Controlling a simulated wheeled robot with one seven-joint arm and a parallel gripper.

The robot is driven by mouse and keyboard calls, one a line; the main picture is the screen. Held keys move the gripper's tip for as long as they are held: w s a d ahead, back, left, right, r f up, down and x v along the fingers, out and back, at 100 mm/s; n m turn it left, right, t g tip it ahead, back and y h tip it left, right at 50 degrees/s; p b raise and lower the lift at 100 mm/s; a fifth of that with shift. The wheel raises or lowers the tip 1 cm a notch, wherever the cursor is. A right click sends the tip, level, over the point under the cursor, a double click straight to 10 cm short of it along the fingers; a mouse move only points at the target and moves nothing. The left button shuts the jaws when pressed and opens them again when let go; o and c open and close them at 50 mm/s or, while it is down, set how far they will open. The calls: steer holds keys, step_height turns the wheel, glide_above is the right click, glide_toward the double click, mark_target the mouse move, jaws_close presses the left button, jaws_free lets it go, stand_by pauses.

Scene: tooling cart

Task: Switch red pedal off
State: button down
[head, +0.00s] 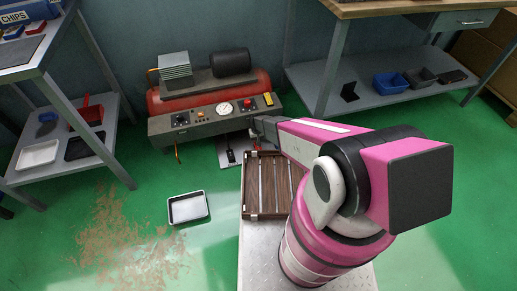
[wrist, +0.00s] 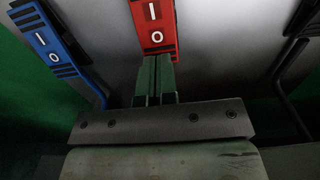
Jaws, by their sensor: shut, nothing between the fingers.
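The red pedal (wrist: 153,25) is at the top middle of the wrist view, marked I above and O nearer me. My gripper (wrist: 157,60) is shut and empty, with its fingertips at the O end of the red pedal. I cannot tell whether they touch it. A blue pedal (wrist: 52,48) with the same marks stands to the left. In the head view my gripper (head: 257,131) is low in front of the compressor panel, small and partly hidden by my arm. I cannot make out the red pedal there.
Dark bars (wrist: 292,80) stand right of the red pedal. The red compressor (head: 158,103) with its gauge panel is behind. A slatted wooden tray (head: 250,190) lies under my arm. A white tray (head: 188,209) is on the green floor. Shelves (head: 105,148) stand left, a bench (head: 345,55) right.

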steer(key=shift+f, duration=1.35)
stand_by(0.7)
steer(key=shift+r, duration=3.55)
steer(key=shift+d+r, duration=0.1)
steer(key=shift+r, duration=0.1)
steer(key=s+d+r+m, duration=0.1)
steer(key=s+d+r, duration=0.5)
steer(key=r, duration=0.8)
steer(key=s+d+r+m, duration=0.1)
steer(key=s+d+r, duration=0.5)
steer(key=r, duration=0.9)
steer(key=s+d+r+m, duration=0.1)
steer(key=s+d+r, duration=0.5)
steer(key=r, duration=0.8)
steer(key=shift+s+d+r, duration=0.2)
steer(key=shift+s+d, duration=0.1)
steer(key=shift+d, duration=0.15)
